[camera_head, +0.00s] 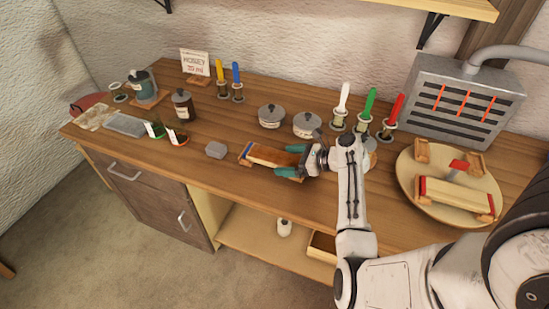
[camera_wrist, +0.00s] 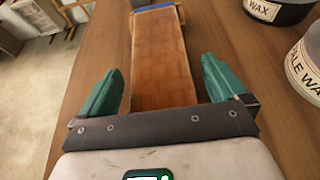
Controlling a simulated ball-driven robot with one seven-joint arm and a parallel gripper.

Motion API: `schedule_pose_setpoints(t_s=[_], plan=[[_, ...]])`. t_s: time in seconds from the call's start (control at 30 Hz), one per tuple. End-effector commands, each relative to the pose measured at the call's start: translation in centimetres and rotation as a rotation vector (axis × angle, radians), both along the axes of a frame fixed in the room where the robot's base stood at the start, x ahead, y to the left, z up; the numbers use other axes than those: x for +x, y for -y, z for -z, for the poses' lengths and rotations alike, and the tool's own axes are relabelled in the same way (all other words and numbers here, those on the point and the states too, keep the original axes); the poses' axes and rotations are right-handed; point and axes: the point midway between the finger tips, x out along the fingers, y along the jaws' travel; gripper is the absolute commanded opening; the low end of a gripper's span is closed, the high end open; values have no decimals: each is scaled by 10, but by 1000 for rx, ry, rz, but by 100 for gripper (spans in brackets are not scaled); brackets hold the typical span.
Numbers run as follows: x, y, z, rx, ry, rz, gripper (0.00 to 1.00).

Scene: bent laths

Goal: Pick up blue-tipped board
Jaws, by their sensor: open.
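The blue-tipped board (camera_head: 270,155) is a reddish-brown lath lying near the front edge of the workbench, its blue end (camera_head: 246,150) pointing left. In the wrist view the board (camera_wrist: 162,62) runs away from me, with a strip of blue (camera_wrist: 154,9) at its far end. My gripper (camera_head: 292,160) is at the board's right end. In the wrist view its two green fingers (camera_wrist: 159,66) stand apart, one on each side of the board, with gaps between them and its edges. The board's near end is hidden behind the gripper body.
A round tray (camera_head: 412,195) at right holds a pale red-ended board (camera_head: 452,195). Lidded pots (camera_head: 271,117) and colour-handled tools (camera_head: 368,103) stand behind my gripper. A grey vented box (camera_head: 462,100) stands at back right.

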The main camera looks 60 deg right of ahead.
Motion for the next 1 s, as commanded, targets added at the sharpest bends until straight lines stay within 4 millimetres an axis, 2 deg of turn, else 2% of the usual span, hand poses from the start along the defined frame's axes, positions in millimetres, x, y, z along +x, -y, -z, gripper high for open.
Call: schedule_pose_setpoints(t_s=[0.07,0.67,1.0], plan=[[0,0,0,0,0,0,98],[0,0,0,0,0,0,41],[0,0,-3,-2,1,-1,39]])
